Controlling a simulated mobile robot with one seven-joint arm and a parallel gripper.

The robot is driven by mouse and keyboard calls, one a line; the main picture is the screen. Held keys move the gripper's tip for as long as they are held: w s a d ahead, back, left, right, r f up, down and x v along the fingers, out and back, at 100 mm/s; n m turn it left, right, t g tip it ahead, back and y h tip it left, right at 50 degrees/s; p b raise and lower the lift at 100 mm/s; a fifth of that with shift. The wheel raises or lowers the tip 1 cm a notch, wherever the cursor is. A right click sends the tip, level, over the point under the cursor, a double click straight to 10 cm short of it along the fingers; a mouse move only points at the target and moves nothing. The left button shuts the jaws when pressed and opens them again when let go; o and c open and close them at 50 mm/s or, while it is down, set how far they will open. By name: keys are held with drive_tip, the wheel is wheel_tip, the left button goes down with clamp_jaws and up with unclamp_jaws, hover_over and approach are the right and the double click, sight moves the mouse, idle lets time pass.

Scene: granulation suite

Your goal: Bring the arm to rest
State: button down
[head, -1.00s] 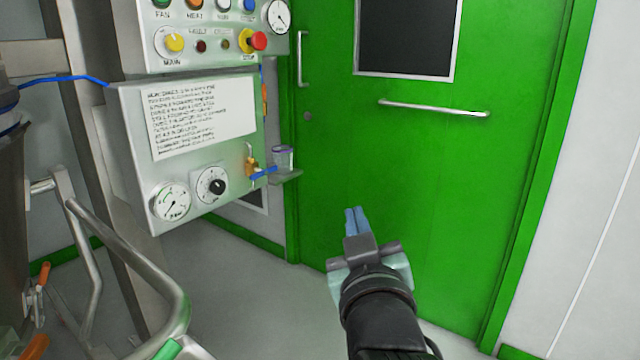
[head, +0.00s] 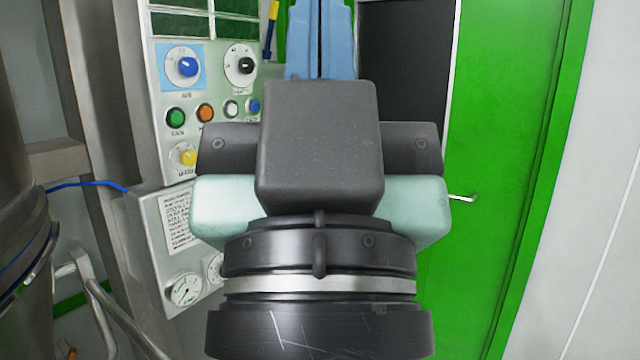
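My gripper (head: 320,20) rises large through the middle of the head view, close to the camera and pointing up. Its two blue fingers lie side by side with only a thin dark line between them. It looks shut, and I see nothing held. The fingertips run to the top edge of the picture.
A grey control panel (head: 215,85) with knobs and buttons stands behind on the left, above a gauge box (head: 158,240). A steel vessel (head: 25,200) and tube rail (head: 110,310) are at far left. The green door (head: 470,260) with a dark window (head: 405,70) is behind.

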wheel_tip(320, 180, up, 21)
drive_tip(key=p, duration=1.8)
drive_tip(key=shift+p, duration=0.4)
drive_tip(key=shift+a, duration=0.15)
